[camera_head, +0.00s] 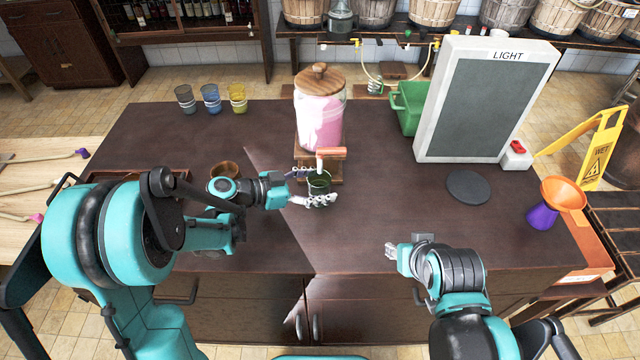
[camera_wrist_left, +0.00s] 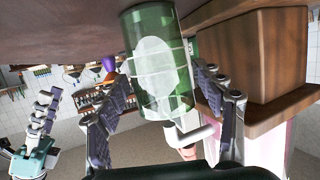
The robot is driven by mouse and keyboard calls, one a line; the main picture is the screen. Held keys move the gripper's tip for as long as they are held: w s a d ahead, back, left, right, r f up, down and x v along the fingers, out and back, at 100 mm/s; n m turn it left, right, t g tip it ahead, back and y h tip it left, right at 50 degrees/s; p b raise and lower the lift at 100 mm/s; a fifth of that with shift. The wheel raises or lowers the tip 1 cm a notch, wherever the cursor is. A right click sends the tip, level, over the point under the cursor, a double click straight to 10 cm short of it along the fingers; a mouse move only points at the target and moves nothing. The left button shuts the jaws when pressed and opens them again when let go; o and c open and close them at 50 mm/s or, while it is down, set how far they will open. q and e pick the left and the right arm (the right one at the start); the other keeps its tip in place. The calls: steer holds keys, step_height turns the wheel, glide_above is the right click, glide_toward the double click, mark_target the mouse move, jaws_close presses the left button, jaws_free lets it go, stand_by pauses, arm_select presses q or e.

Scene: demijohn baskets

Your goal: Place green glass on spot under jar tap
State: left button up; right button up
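The green glass (camera_head: 319,182) stands upright on the dark counter, in front of the jar's wooden stand. My left gripper (camera_head: 315,188) has a finger on either side of it; both fingertips appear to press on it in the left wrist view, where the glass (camera_wrist_left: 158,65) looks upside down with its base at the counter. The jar (camera_head: 320,110) holds pink liquid under a wooden lid. Its tap (camera_head: 331,153), with an orange-red handle, is just above and behind the glass. The spot is not visible. My right gripper (camera_head: 392,250) is empty over the counter's front; its finger gap is unclear.
Grey, blue and yellow glasses (camera_head: 211,98) stand at the back left. A small wooden bowl (camera_head: 225,170) is left of my left gripper.

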arm_select(q)
steer(key=shift+r, duration=0.15)
arm_select(e)
steer(key=shift+r, duration=0.2)
arm_select(q)
steer(key=shift+a+r+p, duration=0.2)
steer(key=shift+a+p, duration=0.1)
steer(key=shift+a, duration=0.1)
arm_select(e)
steer(key=shift+r, duration=0.15)
arm_select(q)
steer(key=p+v, duration=0.3)
steer(key=v, duration=0.8)
steer(key=s+a+n+y, duration=0.3)
steer(key=s+n+y, duration=0.3)
steer(key=s, duration=0.1)
steer(key=s+a+n+t+y, duration=0.1)
steer(key=s+a+n+y, duration=0.3)
steer(key=s+n+y, duration=0.3)
steer(key=shift+s+a+r, duration=0.15)
steer(key=shift+s+r, duration=0.25)
steer(key=shift+r, duration=0.05)
arm_select(e)
step_height(320, 180, up, 3)
steer(key=shift+f, duration=0.15)
